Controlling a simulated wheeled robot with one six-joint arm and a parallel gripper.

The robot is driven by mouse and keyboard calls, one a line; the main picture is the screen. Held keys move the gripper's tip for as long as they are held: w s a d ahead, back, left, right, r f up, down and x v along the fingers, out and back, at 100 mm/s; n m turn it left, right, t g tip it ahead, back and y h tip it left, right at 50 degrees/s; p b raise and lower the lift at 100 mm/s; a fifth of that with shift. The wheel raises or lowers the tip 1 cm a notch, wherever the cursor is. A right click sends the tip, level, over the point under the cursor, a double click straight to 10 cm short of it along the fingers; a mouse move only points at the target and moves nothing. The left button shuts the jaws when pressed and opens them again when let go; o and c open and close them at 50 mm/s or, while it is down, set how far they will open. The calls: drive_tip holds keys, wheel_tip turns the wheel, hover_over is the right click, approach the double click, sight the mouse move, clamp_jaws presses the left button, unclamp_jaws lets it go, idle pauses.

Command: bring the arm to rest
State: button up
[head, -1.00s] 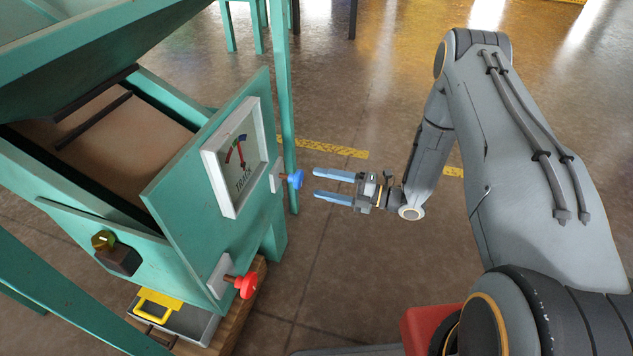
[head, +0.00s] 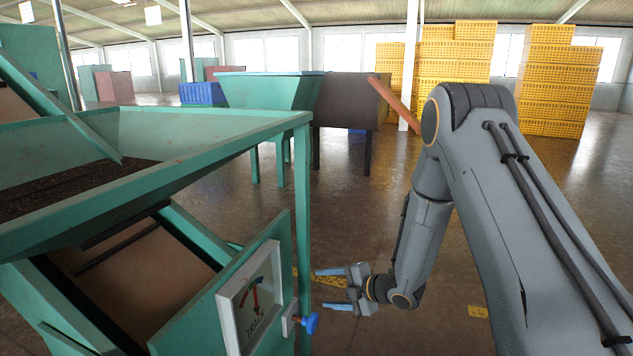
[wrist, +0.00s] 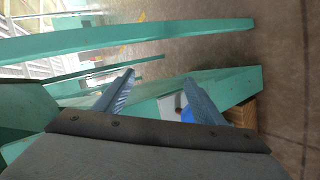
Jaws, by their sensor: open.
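My gripper (head: 338,291) is in the lower middle of the head view, with its two light-blue fingers apart and nothing between them. It points left toward the green sorter (head: 185,345) and is clear of it. A blue knob (head: 311,323) sticks out from the sorter's front beside a white-framed dial (head: 250,302). In the wrist view both fingers (wrist: 160,92) show spread, with green beams of the sorter beyond them. A blue patch, likely the knob, is partly hidden behind the right finger. My arm is bent, with its forearm hanging down.
A green post (head: 303,220) stands just left of my gripper. A green hopper (head: 268,92) on legs and a brown bin (head: 350,102) stand farther back. Stacked yellow crates (head: 560,80) are at the back right. The floor (head: 480,220) around my arm is open.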

drive_tip(key=s+r+m+g+h, duration=0.1)
drive_tip(key=s+r+m+h, duration=0.6)
drive_tip(key=r+m, duration=0.4)
drive_tip(key=s+r+m+g+h, duration=0.1)
drive_tip(key=s+r+m+g, duration=0.15)
drive_tip(key=s, duration=0.85)
drive_tip(key=s+r+m+g, duration=0.2)
drive_tip(key=s+r+m, duration=0.2)
drive_tip(key=s, duration=0.6)
drive_tip(key=s+r+m+g+h, duration=0.1)
drive_tip(key=s+r+m+g, duration=0.15)
drive_tip(key=s, duration=0.85)
drive_tip(key=s+d+r+m+p, duration=0.1)
drive_tip(key=d+r+m+p, duration=0.4)
drive_tip(key=d+r+p, duration=1)
drive_tip(key=shift+d+r+m+h+p, duration=0.4)
drive_tip(key=shift+r+p, duration=1.9)
drive_tip(key=shift+p, duration=2.3)
